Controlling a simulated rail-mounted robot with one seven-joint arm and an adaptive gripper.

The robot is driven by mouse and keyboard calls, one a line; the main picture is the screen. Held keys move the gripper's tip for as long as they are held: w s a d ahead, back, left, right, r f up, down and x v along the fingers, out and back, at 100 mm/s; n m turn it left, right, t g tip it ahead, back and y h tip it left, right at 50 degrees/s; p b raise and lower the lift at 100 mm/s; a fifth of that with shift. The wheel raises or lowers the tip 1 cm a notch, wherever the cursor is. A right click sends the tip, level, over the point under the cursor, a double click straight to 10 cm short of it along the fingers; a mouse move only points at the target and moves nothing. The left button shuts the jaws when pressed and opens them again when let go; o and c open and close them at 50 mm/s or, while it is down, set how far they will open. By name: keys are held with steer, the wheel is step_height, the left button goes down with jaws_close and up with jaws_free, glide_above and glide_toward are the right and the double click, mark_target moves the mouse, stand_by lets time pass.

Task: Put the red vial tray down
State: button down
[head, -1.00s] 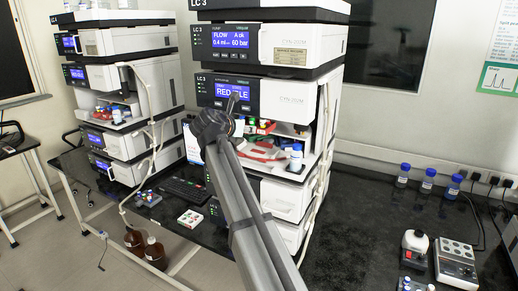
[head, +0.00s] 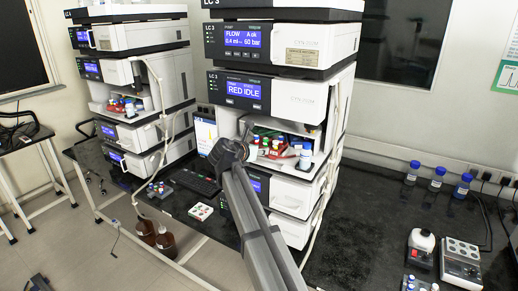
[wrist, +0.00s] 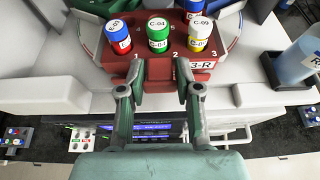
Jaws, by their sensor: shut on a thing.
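The red vial tray (wrist: 190,62) fills the upper middle of the wrist view, with a "3-R" label at its front right. My gripper (wrist: 158,92) is shut on the tray's front tab, one finger on each side. The tray lies over a curved pale surface inside the instrument bay; whether it rests on it cannot be told. In the head view my gripper (head: 243,150) is at the front of the open bay of the LC 3 stack, and the tray (head: 277,153) is partly hidden behind it.
The display (head: 243,91) above reads RED IDLE. A keyboard (head: 196,182) and small vial racks lie on the bench at left. The right bench has clear room.

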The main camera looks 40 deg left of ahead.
steer(key=c, duration=0.8)
jaws_free()
steer(key=b+v, duration=0.3)
steer(key=v, duration=0.9)
